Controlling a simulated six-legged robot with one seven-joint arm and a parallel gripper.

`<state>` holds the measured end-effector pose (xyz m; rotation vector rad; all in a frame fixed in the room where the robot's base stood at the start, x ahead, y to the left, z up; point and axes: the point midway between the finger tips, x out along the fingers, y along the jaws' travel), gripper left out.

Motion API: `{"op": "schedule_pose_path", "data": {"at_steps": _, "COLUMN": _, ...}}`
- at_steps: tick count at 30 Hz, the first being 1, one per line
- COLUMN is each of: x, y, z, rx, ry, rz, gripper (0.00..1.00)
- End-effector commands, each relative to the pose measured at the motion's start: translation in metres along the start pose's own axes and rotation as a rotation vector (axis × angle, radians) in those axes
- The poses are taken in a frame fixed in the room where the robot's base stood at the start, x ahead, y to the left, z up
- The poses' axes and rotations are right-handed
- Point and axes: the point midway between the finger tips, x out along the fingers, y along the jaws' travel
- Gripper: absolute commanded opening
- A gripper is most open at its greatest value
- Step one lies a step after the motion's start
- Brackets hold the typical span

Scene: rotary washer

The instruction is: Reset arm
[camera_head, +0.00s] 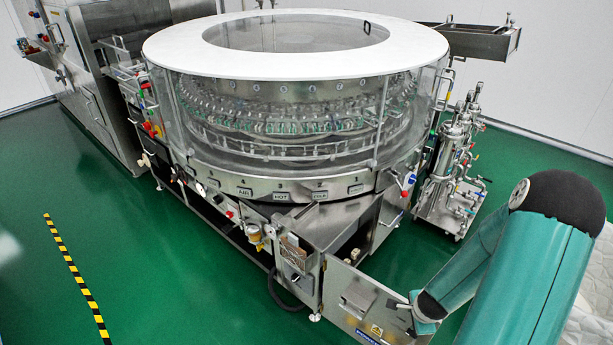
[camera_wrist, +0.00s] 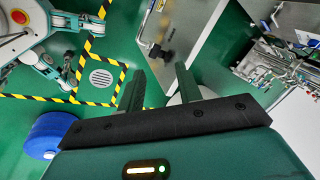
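My arm shows at the lower right of the head view, bent, with its teal links in front of the washer's right corner. Its far end, with my gripper (camera_head: 408,308), is small there and overlaps the steel cabinet door. In the wrist view my gripper (camera_wrist: 160,82) has its two dark green fingers spread apart with nothing between them, so it is open and empty. The rotary washer (camera_head: 295,115), a large round machine with a white top ring and clear walls, fills the middle of the head view.
A steel cart with cylinders (camera_head: 460,150) stands right of the washer. Open green floor (camera_head: 170,270) with a yellow-black stripe (camera_head: 76,275) lies at the left. The wrist view shows a floor drain (camera_wrist: 101,78), a blue round object (camera_wrist: 50,133) and steel panels (camera_wrist: 210,42).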

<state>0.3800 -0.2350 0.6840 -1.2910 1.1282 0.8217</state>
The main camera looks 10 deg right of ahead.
Motion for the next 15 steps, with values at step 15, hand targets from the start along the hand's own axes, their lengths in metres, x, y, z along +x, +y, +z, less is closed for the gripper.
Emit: {"op": "schedule_pose_path", "data": {"at_steps": 15, "x": -0.185, "y": -0.098, "z": 0.077, "rx": -0.706, "ry": -0.026, "rz": -0.107, "gripper": 0.35}}
